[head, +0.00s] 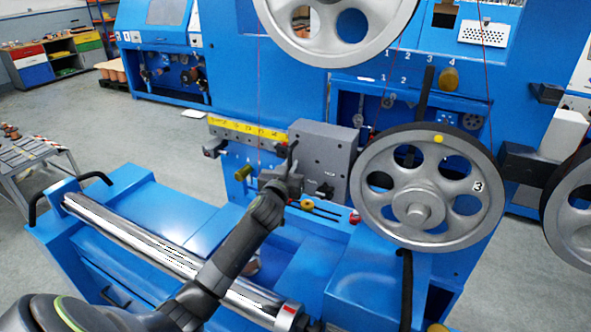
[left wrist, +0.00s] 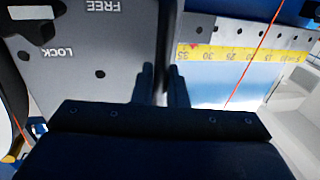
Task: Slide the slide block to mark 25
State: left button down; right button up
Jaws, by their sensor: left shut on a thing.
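The slide block (head: 322,155) is a grey box on the rail under the yellow scale (head: 245,130), at its right end in the head view. The left wrist view shows the block's grey face (left wrist: 105,45) upside down, with the words FREE and LOCK. There the scale (left wrist: 235,55) shows numbers from 35 down to 5; the block's edge is beside the 35 end, and mark 25 (left wrist: 231,56) lies clear of it. My left gripper (head: 291,178) is shut on a dark part at the block's near left edge; the exact contact is hard to see.
A large spoked pulley (head: 417,210) stands close to the right of the block. A thin red wire (left wrist: 253,55) crosses the scale. A chrome roller (head: 130,235) lies below my left arm.

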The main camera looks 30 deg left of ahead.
pick_arm(q)
jog(key=a+b, duration=0.1)
jog(key=a, duration=0.8)
jog(key=shift+s, duration=0.25)
jog(key=shift+d, duration=0.1)
jog(key=c, duration=1.6)
grip_release()
jog(key=shift+o, duration=0.2)
jog(key=shift+s, duration=0.1)
jog(key=b+v, duration=0.4)
jog(key=v, duration=1.3)
jog(key=shift+s+f, duration=0.1)
